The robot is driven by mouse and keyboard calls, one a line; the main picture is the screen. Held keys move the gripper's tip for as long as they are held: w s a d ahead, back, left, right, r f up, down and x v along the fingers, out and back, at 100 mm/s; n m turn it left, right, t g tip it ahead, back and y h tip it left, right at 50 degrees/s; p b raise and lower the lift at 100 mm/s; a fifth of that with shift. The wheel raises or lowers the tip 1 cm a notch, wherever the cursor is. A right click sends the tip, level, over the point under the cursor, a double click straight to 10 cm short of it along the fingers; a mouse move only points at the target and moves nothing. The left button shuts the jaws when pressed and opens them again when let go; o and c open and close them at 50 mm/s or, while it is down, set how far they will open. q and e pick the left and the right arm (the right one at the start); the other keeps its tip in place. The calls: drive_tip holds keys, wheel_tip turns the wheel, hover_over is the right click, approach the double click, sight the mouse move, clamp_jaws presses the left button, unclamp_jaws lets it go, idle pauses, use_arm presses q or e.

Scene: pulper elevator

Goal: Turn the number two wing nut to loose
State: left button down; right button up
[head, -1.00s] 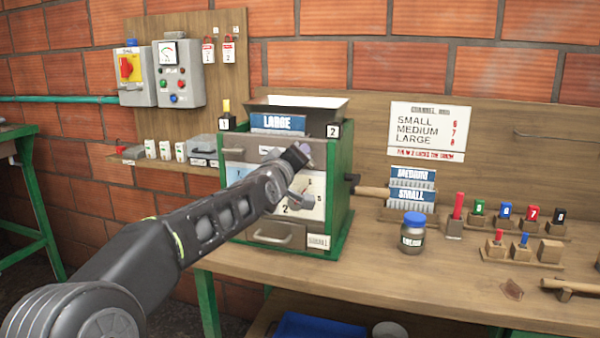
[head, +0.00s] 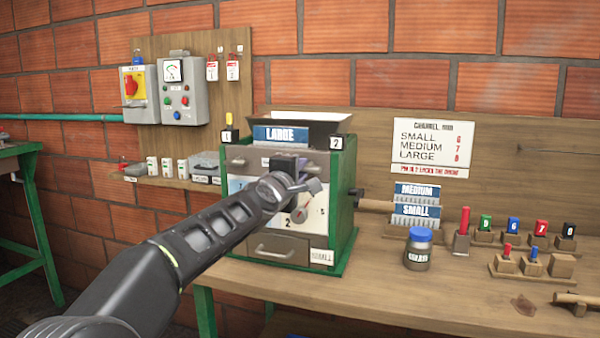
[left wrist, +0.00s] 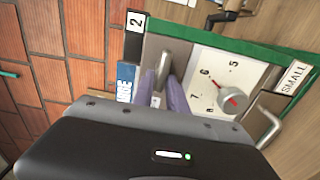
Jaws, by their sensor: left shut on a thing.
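The green machine (head: 345,200) stands on the bench, with a tag "2" (head: 336,142) at its upper right corner. The left wrist view shows the number two wing nut as a grey metal piece (left wrist: 163,66) on the machine front, near the same tag (left wrist: 136,21). My left gripper (left wrist: 168,92) is shut on this wing nut, its purple fingers either side of it. In the head view my left gripper (head: 303,180) covers the machine's upper right front and hides most of the nut. My right gripper is not in view.
A round dial knob (left wrist: 233,101) with a red mark sits close beside the fingers. A drawer handle (head: 275,252) is below. A hopper (head: 300,122) tops the machine. A blue-lidded jar (head: 418,250) and several coloured pins stand to the right on the bench.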

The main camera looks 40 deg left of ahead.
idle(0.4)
use_arm(q)
drive_tip(key=c, duration=1.4)
unclamp_jaws()
drive_tip(key=shift+o, duration=0.2)
drive_tip(key=v, duration=0.7)
drive_tip(key=shift+s+d+p, duration=0.15)
drive_tip(key=shift+s+p, duration=0.15)
drive_tip(key=shift+s, duration=0.1)
drive_tip(key=shift+f, duration=0.1)
